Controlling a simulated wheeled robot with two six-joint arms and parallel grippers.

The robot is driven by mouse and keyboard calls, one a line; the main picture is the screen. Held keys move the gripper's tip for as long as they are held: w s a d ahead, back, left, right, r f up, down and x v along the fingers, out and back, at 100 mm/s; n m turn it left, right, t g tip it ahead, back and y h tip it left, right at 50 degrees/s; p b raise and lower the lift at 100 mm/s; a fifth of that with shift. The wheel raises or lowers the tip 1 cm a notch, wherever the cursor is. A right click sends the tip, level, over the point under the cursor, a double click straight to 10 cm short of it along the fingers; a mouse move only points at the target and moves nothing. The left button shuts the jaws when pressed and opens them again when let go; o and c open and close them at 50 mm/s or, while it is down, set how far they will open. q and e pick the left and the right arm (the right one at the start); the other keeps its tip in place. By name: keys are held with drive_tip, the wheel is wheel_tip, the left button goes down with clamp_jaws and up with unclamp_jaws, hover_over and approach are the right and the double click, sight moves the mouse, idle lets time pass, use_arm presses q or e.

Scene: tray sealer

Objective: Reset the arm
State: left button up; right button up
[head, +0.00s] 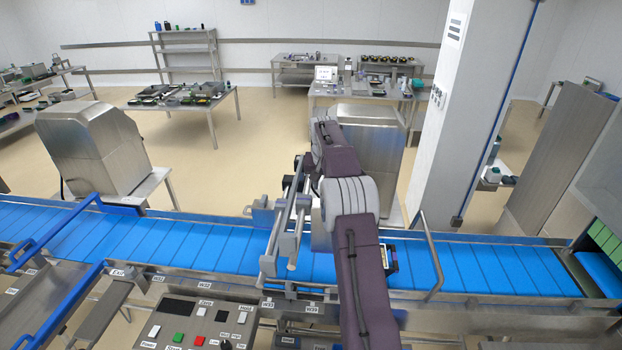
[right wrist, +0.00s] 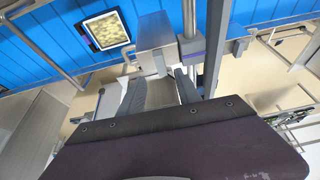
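My right arm (head: 360,285) rises from the bottom of the head view and reaches over the blue conveyor (head: 210,240). Its gripper is hard to make out there. In the right wrist view my right gripper (right wrist: 157,78) has its two grey fingers apart, with nothing visibly held between them. A grey metal block on the rail assembly (right wrist: 168,35) shows just beyond the fingers; I cannot tell whether they touch. My left gripper is in neither view.
A dark tray (head: 390,258) sits on the belt beside my arm; its yellowish contents show in the wrist view (right wrist: 106,30). Metal guide rails (head: 287,215) cross the belt. A control panel (head: 195,325) is in front, a white pillar (head: 440,110) behind.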

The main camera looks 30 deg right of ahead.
drive_tip(key=s+a+f+n+y, duration=0.1)
drive_tip(key=s+a+f+n, duration=0.15)
drive_tip(key=a, duration=0.55)
drive_tip(key=s+a+f+n+y, duration=0.1)
drive_tip(key=s+a+n, duration=0.15)
drive_tip(key=a, duration=0.55)
drive_tip(key=s+a+f+n, duration=0.25)
drive_tip(key=s+a, duration=0.35)
drive_tip(key=s, duration=0.3)
drive_tip(key=s+a+f+n, duration=0.1)
drive_tip(key=s+a+f, duration=0.2)
drive_tip(key=s+a, duration=0.45)
drive_tip(key=s+f+g+b, duration=0.1)
drive_tip(key=s+f+b, duration=0.2)
drive_tip(key=f+b, duration=0.8)
drive_tip(key=s+f+g+y+b, duration=0.1)
drive_tip(key=s+f+b, duration=0.2)
drive_tip(key=f+b, duration=0.8)
wheel_tip(320, 180, down, 2)
drive_tip(key=shift+s+f+b, duration=0.15)
drive_tip(key=shift+f+b, duration=0.05)
drive_tip(key=shift+b, duration=0.1)
